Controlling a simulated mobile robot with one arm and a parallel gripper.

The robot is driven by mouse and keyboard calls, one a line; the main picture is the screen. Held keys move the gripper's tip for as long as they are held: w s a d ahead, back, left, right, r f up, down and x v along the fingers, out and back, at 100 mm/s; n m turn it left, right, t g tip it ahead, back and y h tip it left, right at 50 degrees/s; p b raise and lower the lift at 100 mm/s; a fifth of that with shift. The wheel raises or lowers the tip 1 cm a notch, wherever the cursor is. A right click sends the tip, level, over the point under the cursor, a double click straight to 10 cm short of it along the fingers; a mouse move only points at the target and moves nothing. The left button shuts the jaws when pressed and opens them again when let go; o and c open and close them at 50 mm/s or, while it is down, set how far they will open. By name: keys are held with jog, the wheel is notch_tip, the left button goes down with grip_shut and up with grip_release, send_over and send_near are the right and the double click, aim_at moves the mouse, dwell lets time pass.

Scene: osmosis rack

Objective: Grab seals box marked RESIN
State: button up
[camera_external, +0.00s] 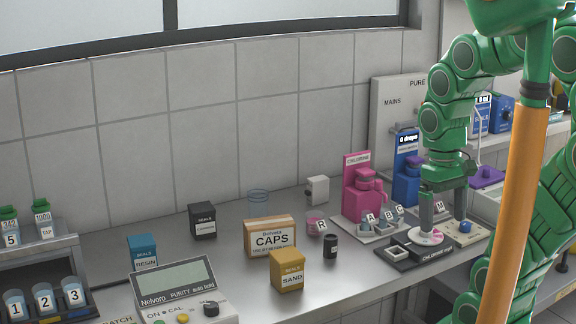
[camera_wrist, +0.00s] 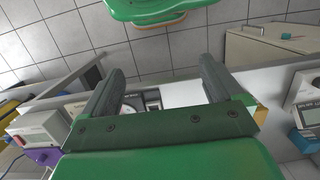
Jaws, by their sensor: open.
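The seals box marked RESIN (camera_external: 142,253) is a small blue box with a white label. It stands upright on the grey bench at the left in the external view, behind the Nelvoro meter. My gripper (camera_external: 445,220) is far to its right, pointing down over the chlorine disc device. Its two fingers are apart with nothing seen between them. The gripper (camera_wrist: 161,66) also shows spread open in the wrist view.
The Nelvoro meter (camera_external: 178,292) stands in front of the RESIN box. A black seals box (camera_external: 203,222), a CAPS carton (camera_external: 269,239) and a yellow SAND box (camera_external: 287,272) stand to its right. The chlorine disc device (camera_external: 425,237) is under my gripper. A numbered bottle rack (camera_external: 62,246) is at left.

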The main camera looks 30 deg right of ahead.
jog(key=w+a+m+y, duration=0.45)
jog(key=w+a, duration=0.75)
jog(key=a, duration=0.4)
jog(key=w+a+m+y, duration=0.3)
jog(key=w+a+y, duration=0.2)
jog(key=w+a, duration=0.9)
jog(key=w+a+f+m+y, duration=0.3)
jog(key=w+a+m, duration=0.2)
jog(key=w+a, duration=0.4)
jog(key=m+t, duration=0.3)
jog(key=m, duration=0.4)
send_near(138, 250)
jog(key=w+a+f, duration=0.2)
jog(key=w+f, duration=0.1)
jog(key=shift+w+a+f+y, duration=0.1)
jog(key=shift+w+y, duration=0.15)
jog(key=shift+y, duration=0.1)
jog(key=shift+x, duration=1.05)
jog(key=x, duration=0.4)
jog(key=shift+s+f, duration=0.25)
jog(key=shift+f, duration=0.1)
jog(key=shift+w+a+f, duration=0.1)
jog(key=shift+w+a, duration=0.05)
jog(key=shift+a, duration=0.35)
jog(key=c, duration=1.1)
